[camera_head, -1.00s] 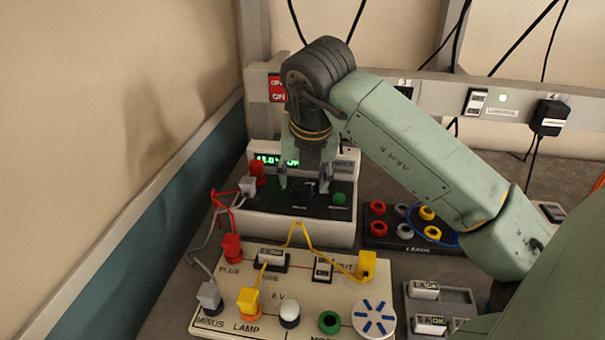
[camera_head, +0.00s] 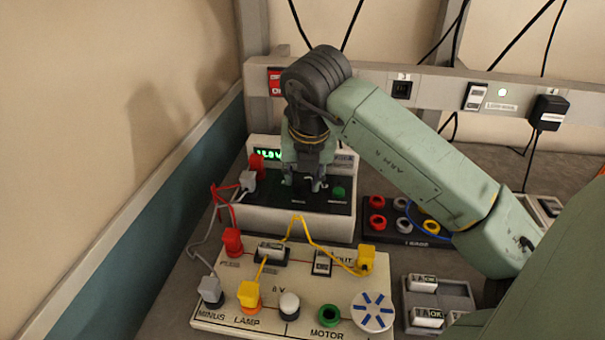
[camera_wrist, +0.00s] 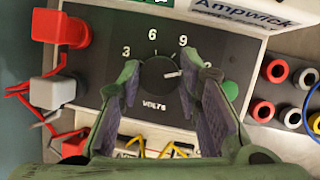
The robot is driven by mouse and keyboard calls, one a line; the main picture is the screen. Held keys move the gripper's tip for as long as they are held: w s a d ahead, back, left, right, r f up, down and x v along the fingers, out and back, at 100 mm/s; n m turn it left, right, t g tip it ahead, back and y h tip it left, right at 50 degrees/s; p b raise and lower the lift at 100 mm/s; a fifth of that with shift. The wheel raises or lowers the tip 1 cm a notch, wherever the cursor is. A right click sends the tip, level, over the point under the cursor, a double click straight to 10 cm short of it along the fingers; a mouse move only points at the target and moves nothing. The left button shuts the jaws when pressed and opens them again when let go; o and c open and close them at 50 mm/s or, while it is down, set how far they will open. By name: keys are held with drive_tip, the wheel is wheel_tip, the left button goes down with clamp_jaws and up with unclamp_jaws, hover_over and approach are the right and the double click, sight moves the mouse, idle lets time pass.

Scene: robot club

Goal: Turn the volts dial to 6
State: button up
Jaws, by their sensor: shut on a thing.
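The volts dial (camera_wrist: 158,77) is a round black knob on the dark panel of the power supply (camera_head: 285,222). Its numbers 3, 6 and 9 show in the wrist view; the number beyond 9 is mostly hidden by a finger. The knob's white pointer line aims to the right, past 9. My gripper (camera_wrist: 160,72) is shut on the dial, one finger on each side. In the head view my gripper (camera_head: 304,184) points down at the panel and hides most of the knob. The green display (camera_head: 268,154) is lit but partly covered; I cannot read it surely.
A red plug (camera_wrist: 62,28) and a grey plug (camera_wrist: 52,91) stand left of the dial; a green button (camera_wrist: 230,89) is at its right. The circuit board (camera_head: 215,318) with wires lies in front. A black socket block (camera_head: 390,238) stands right of the supply.

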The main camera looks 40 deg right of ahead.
drive_tip(key=c, duration=0.3)
drive_tip(key=shift+f+b, duration=0.1)
drive_tip(key=shift+b, duration=0.3)
drive_tip(key=n+y+b, duration=0.1)
drive_tip(key=n+b, duration=0.2)
drive_tip(key=shift+f, duration=0.1)
drive_tip(key=n+y+b, duration=0.1)
drive_tip(key=n, duration=0.1)
drive_tip(key=n+b, duration=0.1)
drive_tip(key=n, duration=0.1)
drive_tip(key=shift+d+t+y, duration=0.1)
drive_tip(key=shift+t+y, duration=0.2)
drive_tip(key=shift+y, duration=0.1)
drive_tip(key=n, duration=0.2)
drive_tip(key=n+y, duration=0.1)
drive_tip(key=n, duration=0.1)
drive_tip(key=n+y, duration=0.1)
drive_tip(key=n, duration=0.1)
drive_tip(key=shift+w+r+g, duration=0.1)
drive_tip(key=shift+r+g, duration=0.15)
drive_tip(key=shift+g, duration=0.15)
drive_tip(key=n+g+y+p, duration=0.1)
drive_tip(key=n, duration=0.3)
drive_tip(key=shift+n, duration=0.3)
drive_tip(key=shift+f+g, duration=0.1)
drive_tip(key=shift+g, duration=0.2)
